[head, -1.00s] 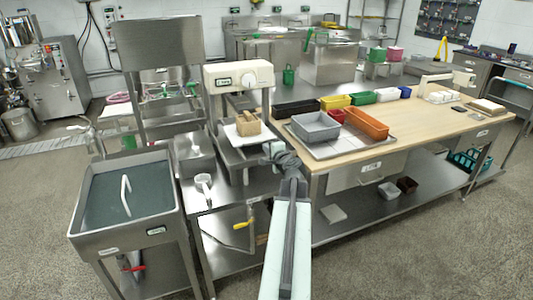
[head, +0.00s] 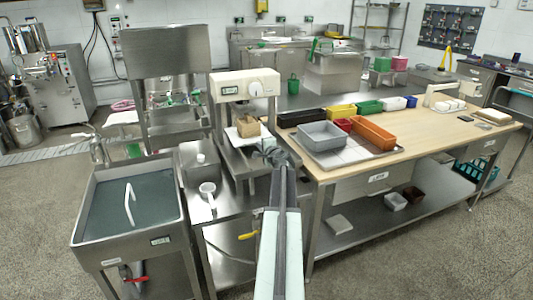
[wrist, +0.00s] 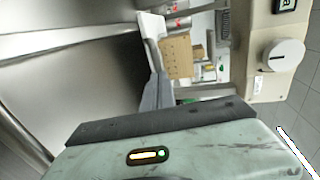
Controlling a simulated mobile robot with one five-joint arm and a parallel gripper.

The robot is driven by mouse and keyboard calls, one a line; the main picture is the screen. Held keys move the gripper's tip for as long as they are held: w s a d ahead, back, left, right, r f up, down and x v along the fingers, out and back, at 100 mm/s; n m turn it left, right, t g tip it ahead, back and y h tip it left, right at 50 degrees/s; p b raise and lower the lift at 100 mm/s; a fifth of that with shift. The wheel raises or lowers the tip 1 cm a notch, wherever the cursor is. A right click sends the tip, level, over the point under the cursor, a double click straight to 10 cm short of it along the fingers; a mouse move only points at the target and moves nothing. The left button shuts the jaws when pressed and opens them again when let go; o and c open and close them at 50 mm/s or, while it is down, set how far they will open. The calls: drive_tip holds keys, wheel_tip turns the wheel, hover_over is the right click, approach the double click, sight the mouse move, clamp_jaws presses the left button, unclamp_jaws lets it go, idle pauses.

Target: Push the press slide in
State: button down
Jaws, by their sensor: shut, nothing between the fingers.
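The press has a cream head (head: 245,86) with a round dial (head: 256,89) above a steel base. Its white slide plate (head: 234,134) sits under the head with a tan block (head: 249,126) on it. The block also shows in the wrist view (wrist: 178,56), beside the press head and its dial (wrist: 284,56). My gripper (head: 270,154) is shut and empty, just right of and in front of the slide plate in the head view. In the wrist view its dark fingers (wrist: 155,95) point toward the slide area. I cannot tell whether they touch the slide.
A wooden-topped bench (head: 440,128) stands to the right with a grey bin (head: 321,135) and an orange bin (head: 372,132) on a tray near my gripper. A steel sink (head: 128,205) is at left. A white ladle-like thing (head: 208,189) lies on the steel table.

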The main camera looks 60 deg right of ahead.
drive_tip(key=x, duration=0.3)
drive_tip(key=shift+w+d+r, duration=0.3)
drive_tip(key=shift+r, duration=0.05)
drive_tip(key=shift+w+r, duration=0.2)
drive_tip(key=shift+s+a, duration=0.2)
drive_tip(key=p+v, duration=0.3)
drive_tip(key=v, duration=1)
drive_tip(key=shift+s, duration=0.35)
drive_tip(key=shift+a+r, duration=0.15)
